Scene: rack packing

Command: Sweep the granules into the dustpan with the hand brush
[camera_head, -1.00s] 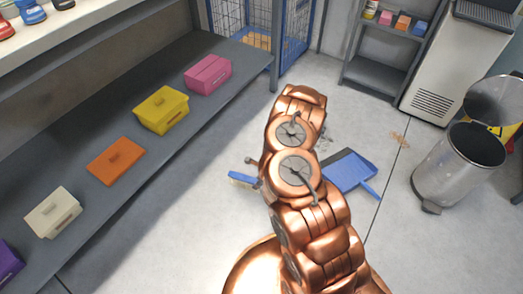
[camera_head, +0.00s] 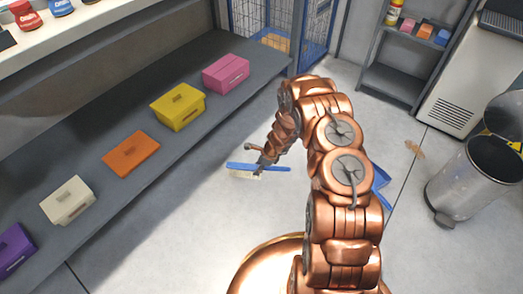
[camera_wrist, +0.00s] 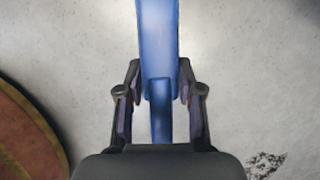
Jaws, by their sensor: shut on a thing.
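The blue hand brush (camera_head: 240,167) with pale bristles is low over the floor, left of my arm in the head view; I cannot tell whether its bristles touch the floor. My gripper (camera_head: 264,164) is shut on its handle. In the wrist view the brush (camera_wrist: 158,40) extends up from between the fingers of my gripper (camera_wrist: 160,88). The blue dustpan (camera_head: 381,178) lies on the floor right of my arm, which hides most of it. Dark specks, perhaps the granules (camera_wrist: 266,163), show on the floor at lower right in the wrist view.
A grey shelf (camera_head: 150,185) with coloured boxes runs along the left. A metal bin (camera_head: 475,180) stands at right, near a brown patch (camera_head: 414,148) on the floor. A wire cage (camera_head: 285,30) and a small rack (camera_head: 390,80) are behind. Floor near the brush is clear.

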